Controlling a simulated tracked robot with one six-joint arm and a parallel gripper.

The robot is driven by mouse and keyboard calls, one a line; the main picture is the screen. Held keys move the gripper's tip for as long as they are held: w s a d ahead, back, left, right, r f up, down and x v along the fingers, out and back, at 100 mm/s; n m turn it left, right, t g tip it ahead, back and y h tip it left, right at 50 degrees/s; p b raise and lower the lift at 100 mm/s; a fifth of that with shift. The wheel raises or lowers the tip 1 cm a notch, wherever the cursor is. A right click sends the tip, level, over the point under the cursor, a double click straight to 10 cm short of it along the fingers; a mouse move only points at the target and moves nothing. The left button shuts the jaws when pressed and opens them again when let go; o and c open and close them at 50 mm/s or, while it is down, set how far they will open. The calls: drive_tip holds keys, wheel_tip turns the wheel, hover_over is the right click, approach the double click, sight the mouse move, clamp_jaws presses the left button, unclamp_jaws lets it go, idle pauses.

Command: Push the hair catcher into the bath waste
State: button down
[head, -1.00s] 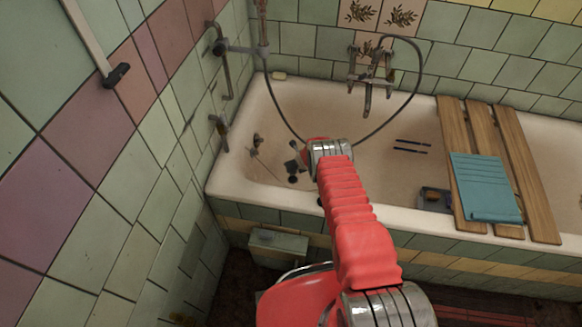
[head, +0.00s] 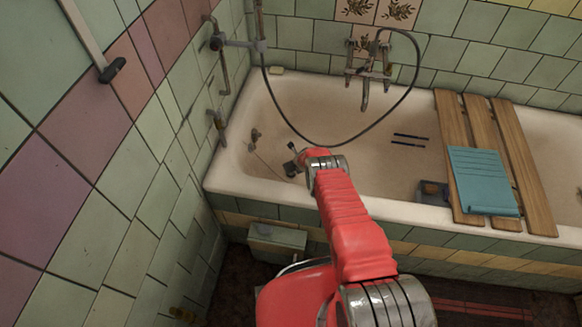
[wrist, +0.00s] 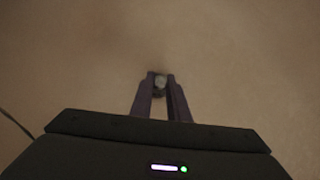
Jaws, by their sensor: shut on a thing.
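My gripper (head: 290,168) is low inside the bath (head: 400,203), toward its left end. In the wrist view its two dark fingers (wrist: 160,88) are closed on a small greyish round-topped piece, which I take to be the hair catcher (wrist: 160,81). The piece sits between the fingertips, and its lower part is hidden. The bath waste cannot be made out; the wrist view shows only plain beige bath surface around the fingertips. A dark fitting (head: 255,135) is on the bath's left end, with a thin line running down from it.
A tap (head: 365,92) and a looping shower hose (head: 408,88) are above the bath behind my arm. A dark box (head: 432,190) is on the near rim. Tiled wall stands close at left.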

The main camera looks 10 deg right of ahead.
drive_tip(key=shift+f, duration=0.9)
idle(1.4)
drive_tip(key=c, duration=1.6)
unclamp_jaws()
drive_tip(key=shift+s+r, duration=0.1)
drive_tip(key=shift+r, duration=0.2)
